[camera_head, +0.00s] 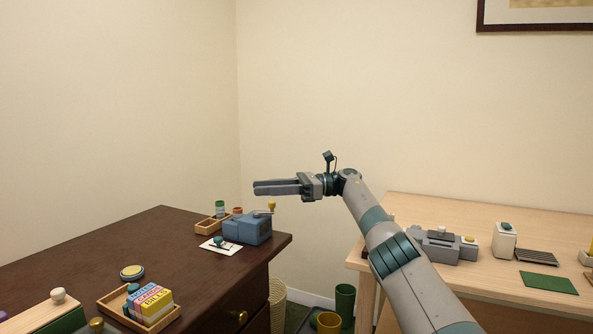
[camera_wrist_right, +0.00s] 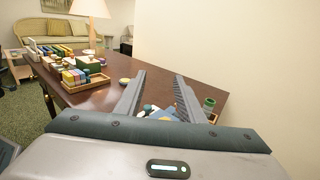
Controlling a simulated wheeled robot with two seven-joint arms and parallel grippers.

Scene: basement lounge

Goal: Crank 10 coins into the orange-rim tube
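A blue crank box (camera_head: 247,230) with a yellow crank knob (camera_head: 272,206) stands near the far right corner of the dark desk. Beside it, a small wooden tray (camera_head: 207,227) holds a green tube (camera_head: 220,208). An orange-topped piece (camera_head: 238,211), likely the orange-rim tube, shows just behind the box, mostly hidden. My right gripper (camera_head: 256,187) is above the box, empty. In the right wrist view its fingers (camera_wrist_right: 160,76) are spread apart, with part of the blue box (camera_wrist_right: 163,113) and the green tube (camera_wrist_right: 209,104) beyond. Coins cannot be made out. My left gripper is out of view.
A white card (camera_head: 220,246) with a small dark item lies before the box. A round tin (camera_head: 132,272) and a wooden tray of colourful boxes (camera_head: 112,302) sit nearer on the dark desk (camera_head: 165,225). A light wood table (camera_head: 440,208) with a grey device stands right, across a gap.

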